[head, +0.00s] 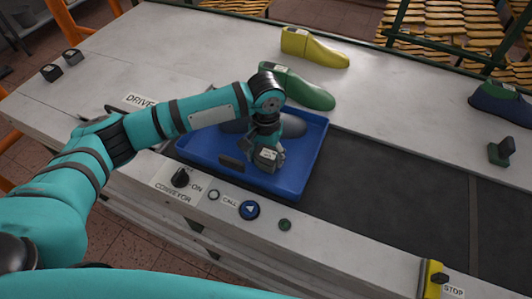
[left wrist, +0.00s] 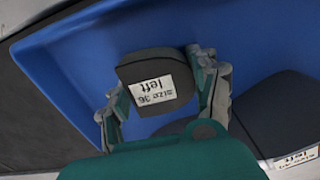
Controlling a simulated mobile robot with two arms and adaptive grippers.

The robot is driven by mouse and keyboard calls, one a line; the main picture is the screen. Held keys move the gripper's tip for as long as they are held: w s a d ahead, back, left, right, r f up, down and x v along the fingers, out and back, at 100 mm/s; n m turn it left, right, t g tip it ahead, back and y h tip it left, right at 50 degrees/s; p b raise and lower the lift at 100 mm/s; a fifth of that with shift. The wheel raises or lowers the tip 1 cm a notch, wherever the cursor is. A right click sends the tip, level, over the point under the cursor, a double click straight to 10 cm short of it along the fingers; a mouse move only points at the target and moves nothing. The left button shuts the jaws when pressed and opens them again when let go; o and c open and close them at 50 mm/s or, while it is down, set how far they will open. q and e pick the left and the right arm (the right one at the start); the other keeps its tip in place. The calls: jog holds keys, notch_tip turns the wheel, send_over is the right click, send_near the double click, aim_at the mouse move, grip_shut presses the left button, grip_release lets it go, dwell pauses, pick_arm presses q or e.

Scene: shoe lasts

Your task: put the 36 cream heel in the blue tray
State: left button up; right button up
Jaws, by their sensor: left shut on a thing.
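My left gripper (head: 265,150) is low inside the blue tray (head: 303,165), in its right half. In the left wrist view its two fingers (left wrist: 160,92) are shut on a dark grey heel piece (left wrist: 145,65) with a white label reading "size 36 left". No cream-coloured heel can be made out. A second dark grey piece (left wrist: 280,105) with a partly cut-off label lies beside it. In the head view a long dark grey shape (head: 236,126) lies at the tray's back, partly hidden by my arm. Whether the held piece touches the tray floor is unclear. My right gripper is not in view.
A green last (head: 308,94) and a yellow last (head: 315,48) lie behind the tray. A blue and green last (head: 503,102) and a green heel block (head: 501,151) are at right. The belt (head: 400,180) right of the tray is clear. Control buttons (head: 249,210) line the front edge.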

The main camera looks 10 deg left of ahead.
aim_at(267, 154)
pick_arm(q)
jog(key=o, duration=0.8)
jog(key=shift+f, duration=0.1)
jog(key=o, duration=0.4)
notch_tip(267, 154, up, 12)
jog(key=shift+r+b, duration=0.15)
jog(key=shift+b, duration=0.75)
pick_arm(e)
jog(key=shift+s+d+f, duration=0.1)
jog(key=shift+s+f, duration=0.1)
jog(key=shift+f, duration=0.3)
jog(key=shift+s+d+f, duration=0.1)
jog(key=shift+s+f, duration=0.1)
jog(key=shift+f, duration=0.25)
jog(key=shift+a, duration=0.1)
